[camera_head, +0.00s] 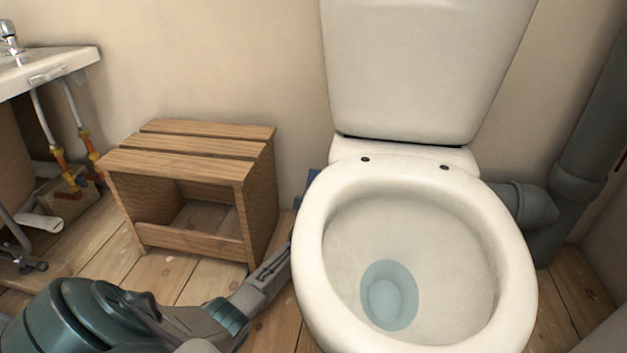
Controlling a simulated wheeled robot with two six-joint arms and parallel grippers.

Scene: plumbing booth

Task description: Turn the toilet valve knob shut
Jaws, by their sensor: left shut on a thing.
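The white toilet (415,205) fills the right half of the view, with its bowl open and its tank against the wall. My left arm comes in from the bottom left. My left gripper (284,256) reaches low along the left side of the bowl, and its fingertips pass behind the rim. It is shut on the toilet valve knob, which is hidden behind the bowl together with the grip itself. A small blue part (313,182) shows between the wall and the bowl, above the gripper. My right gripper is out of view.
A slatted wooden stool (190,185) stands against the wall, just behind my left arm. A sink (50,70) with pipes and orange-yellow fittings is at the far left. A thick grey drain pipe (575,165) runs right of the toilet. Wooden floor shows between stool and toilet.

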